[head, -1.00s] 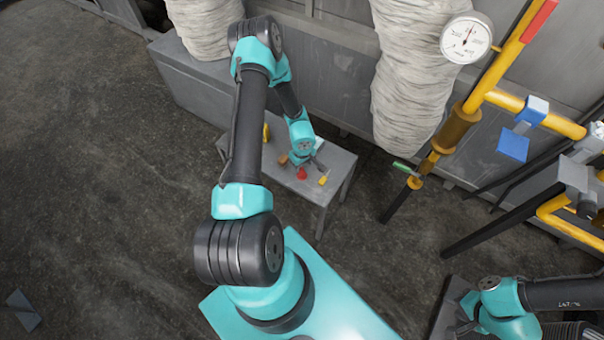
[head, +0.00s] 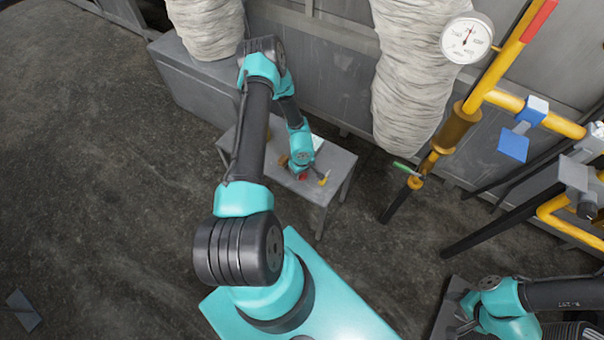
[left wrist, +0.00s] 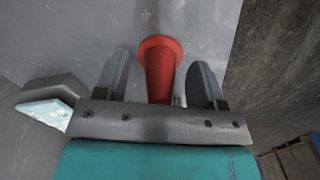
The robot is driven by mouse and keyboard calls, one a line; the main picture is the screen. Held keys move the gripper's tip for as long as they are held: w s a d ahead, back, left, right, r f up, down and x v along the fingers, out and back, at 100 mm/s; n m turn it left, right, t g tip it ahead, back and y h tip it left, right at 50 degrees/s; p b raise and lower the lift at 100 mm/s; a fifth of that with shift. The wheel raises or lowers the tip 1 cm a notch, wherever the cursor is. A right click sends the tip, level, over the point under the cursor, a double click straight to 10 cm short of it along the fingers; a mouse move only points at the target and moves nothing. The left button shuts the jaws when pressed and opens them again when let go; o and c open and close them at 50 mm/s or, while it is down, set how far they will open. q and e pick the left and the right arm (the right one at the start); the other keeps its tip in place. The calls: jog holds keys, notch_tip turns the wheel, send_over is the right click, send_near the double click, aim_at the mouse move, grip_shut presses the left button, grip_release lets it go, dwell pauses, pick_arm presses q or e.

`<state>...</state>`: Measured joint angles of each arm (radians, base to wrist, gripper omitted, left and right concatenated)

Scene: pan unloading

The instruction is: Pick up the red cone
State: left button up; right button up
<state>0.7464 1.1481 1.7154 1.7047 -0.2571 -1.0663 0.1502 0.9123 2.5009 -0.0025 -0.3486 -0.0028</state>
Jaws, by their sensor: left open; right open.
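The red cone (head: 302,177) is on the small grey table (head: 338,168) in the head view, mostly hidden by my left gripper. In the left wrist view the red cone (left wrist: 160,68) shows between the two fingers of my left gripper (left wrist: 160,78), with its wide end away from the palm. In the head view my left gripper (head: 312,176) is right over the cone. My right gripper (head: 464,318) is open at the lower right, far from the table.
Yellow pipes (head: 505,70) with a gauge (head: 466,39) stand to the right. Wrapped white columns (head: 408,80) rise behind the table.

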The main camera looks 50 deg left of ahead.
dwell(0.4)
pick_arm(q)
jog(key=c, duration=1)
